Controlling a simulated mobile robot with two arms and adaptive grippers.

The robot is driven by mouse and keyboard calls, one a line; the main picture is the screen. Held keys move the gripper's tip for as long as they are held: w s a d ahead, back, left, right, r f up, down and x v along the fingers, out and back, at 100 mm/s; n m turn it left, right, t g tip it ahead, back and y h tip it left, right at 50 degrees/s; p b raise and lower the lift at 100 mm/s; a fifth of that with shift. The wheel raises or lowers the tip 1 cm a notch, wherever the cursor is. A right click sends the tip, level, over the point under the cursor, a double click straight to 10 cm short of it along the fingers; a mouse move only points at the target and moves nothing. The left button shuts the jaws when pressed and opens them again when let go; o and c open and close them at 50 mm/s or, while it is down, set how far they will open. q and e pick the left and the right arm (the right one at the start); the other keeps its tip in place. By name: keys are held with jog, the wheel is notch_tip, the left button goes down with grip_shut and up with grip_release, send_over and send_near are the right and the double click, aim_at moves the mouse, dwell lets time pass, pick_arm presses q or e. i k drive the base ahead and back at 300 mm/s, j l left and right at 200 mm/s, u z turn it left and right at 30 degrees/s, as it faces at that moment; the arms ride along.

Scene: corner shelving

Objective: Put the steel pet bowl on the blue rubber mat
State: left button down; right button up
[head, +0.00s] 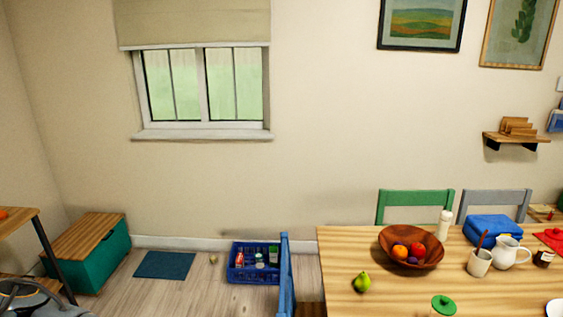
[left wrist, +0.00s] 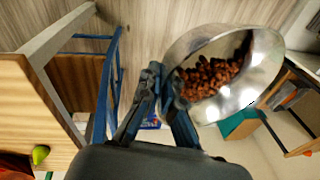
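The steel pet bowl (left wrist: 262,75) is in the left wrist view, shiny, with brown kibble in it. My left gripper (left wrist: 168,88) is shut on its near rim and holds it up off the floor. The blue rubber mat (head: 165,265) lies flat and bare on the wood floor in the head view, between a teal chest and a blue crate. I cannot make out the mat in the left wrist view. The bowl is not clearly visible in the head view. My right gripper is in neither view.
The teal chest (head: 105,257) with a wooden lid stands left of the mat. The blue crate (head: 255,263) with several items is to its right, beside a blue chair (head: 285,275). A wooden table (head: 340,255) fills the right. A small round thing (head: 213,259) lies near the mat.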

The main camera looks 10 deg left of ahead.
aim_at(160, 266)
jog(key=i+j+u, duration=0.15)
jog(key=i+j, duration=0.15)
jog(key=j, duration=0.3)
jog(key=i+j+u, duration=0.1)
jog(key=i+j, duration=0.2)
jog(key=j, duration=0.25)
jog(key=i+j+u, duration=0.15)
jog(key=i+j, duration=0.2)
jog(key=j, duration=0.15)
jog(key=i+j+u, duration=0.1)
jog(key=i+j, duration=0.3)
jog(key=i+u, duration=0.2)
jog(key=i, duration=0.65)
jog(key=i+l+u, duration=0.2)
jog(key=i, duration=0.6)
jog(key=i+l, duration=0.2)
jog(key=i, duration=0.15)
jog(key=i+l, duration=0.15)
jog(key=i, duration=0.2)
jog(key=i+l, duration=0.2)
jog(key=i, duration=0.2)
jog(key=j+u, duration=0.05)
